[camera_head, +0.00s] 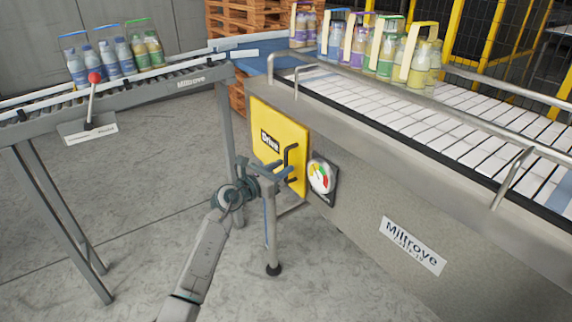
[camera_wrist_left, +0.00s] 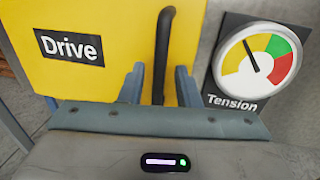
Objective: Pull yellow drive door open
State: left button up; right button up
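The yellow drive door (camera_head: 270,135) is on the side of the metal conveyor housing and looks closed. It has a black "Drive" label and a dark bar handle (camera_head: 289,163) near its right edge. My left gripper (camera_head: 280,170) is in front of the handle. In the left wrist view the door (camera_wrist_left: 100,75) fills the upper left, and the handle (camera_wrist_left: 163,50) stands between the two spread fingers of my left gripper (camera_wrist_left: 160,85). Gaps show on both sides of the handle, so the fingers do not grip it. My right gripper is not in view.
A tension gauge (camera_head: 320,177) sits just right of the door; it also shows in the left wrist view (camera_wrist_left: 255,60). A roller conveyor (camera_head: 120,99) with a red-knobbed lever (camera_head: 94,78) stands left. Bottle packs (camera_head: 417,60) stand on the white belt (camera_head: 400,110). Open floor (camera_head: 130,215) lies left of the door.

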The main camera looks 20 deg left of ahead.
pick_arm(q)
jog(key=shift+x, duration=1.2)
grip_shut()
jog(key=shift+a, duration=0.15)
